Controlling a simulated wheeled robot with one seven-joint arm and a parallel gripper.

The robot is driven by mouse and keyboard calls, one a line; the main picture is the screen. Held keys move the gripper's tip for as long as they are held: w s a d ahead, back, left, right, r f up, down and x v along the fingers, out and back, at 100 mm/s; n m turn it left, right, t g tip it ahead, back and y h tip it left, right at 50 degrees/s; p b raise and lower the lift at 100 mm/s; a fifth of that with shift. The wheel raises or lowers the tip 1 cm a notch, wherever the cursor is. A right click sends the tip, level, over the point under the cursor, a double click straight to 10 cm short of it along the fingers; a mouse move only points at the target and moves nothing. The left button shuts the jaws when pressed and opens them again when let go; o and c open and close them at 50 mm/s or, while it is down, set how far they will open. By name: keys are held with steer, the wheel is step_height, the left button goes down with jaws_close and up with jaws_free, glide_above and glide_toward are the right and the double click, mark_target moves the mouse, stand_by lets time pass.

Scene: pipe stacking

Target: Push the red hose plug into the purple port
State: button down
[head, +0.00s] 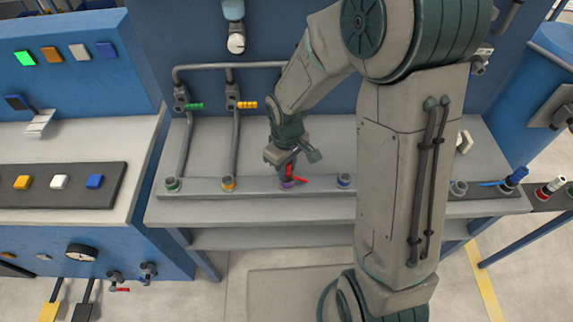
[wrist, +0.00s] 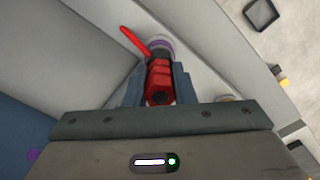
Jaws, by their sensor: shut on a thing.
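The red hose plug (wrist: 159,82) is held between the two fingers of my gripper (wrist: 158,85) in the wrist view. Its red hose stub or lever points up and left there. The plug (head: 290,172) is upright in the head view, at the purple port (head: 287,184) on the grey rail. The purple port (wrist: 160,46) also shows just beyond the plug in the wrist view. The plug's lower end meets or overlaps the port; I cannot tell how deep it sits. My gripper (head: 291,160) is partly hidden by its own body in the head view.
The grey rail (head: 200,187) also carries a green port (head: 172,184), an orange port (head: 228,184) and a blue port (head: 344,180). Pipes with a green valve handle (head: 194,106) and an orange one (head: 247,104) rise behind. A blue plug (head: 515,178) lies at the right.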

steer(key=shift+f, duration=0.25)
steer(key=c, duration=1.1)
jaws_free()
steer(key=shift+r, duration=0.15)
step_height(320, 180, up, 14)
steer(key=shift+f, duration=0.15)
steer(key=s+d+r+m+t, duration=0.1)
steer(key=s+d+m, duration=0.2)
steer(key=s+d, duration=0.1)
steer(key=s+d+r+m+t, duration=0.1)
steer(key=s+d+m, duration=0.1)
steer(key=s+d, duration=0.2)
steer(key=s+d+r+m+t, duration=0.1)
steer(key=s+d+r+m, duration=0.1)
steer(key=s+d+m, duration=0.1)
steer(key=shift+s+d+m, duration=0.3)
steer(key=shift+s+d, duration=0.15)
steer(key=shift+s, duration=0.4)
